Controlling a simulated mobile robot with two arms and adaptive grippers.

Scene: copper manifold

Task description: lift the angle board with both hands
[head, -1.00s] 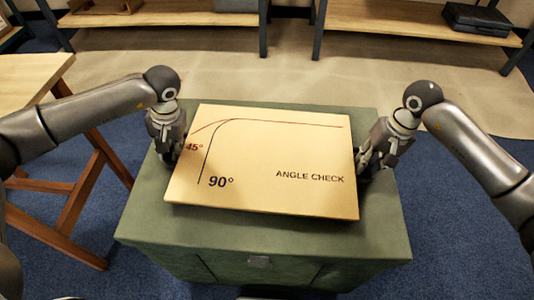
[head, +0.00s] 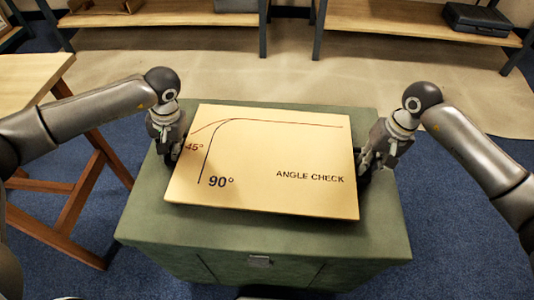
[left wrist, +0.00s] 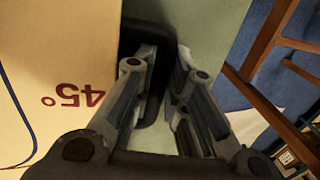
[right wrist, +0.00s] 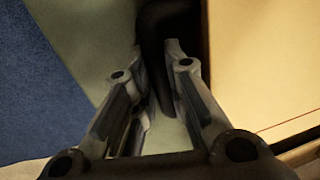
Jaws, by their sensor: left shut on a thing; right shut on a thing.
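The angle board (head: 265,150) is a pale wooden panel marked "45°", "90°" and "ANGLE CHECK". It lies flat on the green chest (head: 150,222), with no clear gap beneath it. A black handle is on each side edge. My left gripper (head: 173,154) is shut on the left handle, seen between its fingers in the left wrist view (left wrist: 157,50). My right gripper (head: 366,160) is shut on the right handle, seen between its fingers in the right wrist view (right wrist: 160,50). The fingers partly hide both handles.
A wooden trestle table (head: 35,80) stands at the left, its legs near the chest. Shelves (head: 390,18) stand at the back, with a dark case (head: 484,20) on the right one. The blue floor to the right of the chest looks clear.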

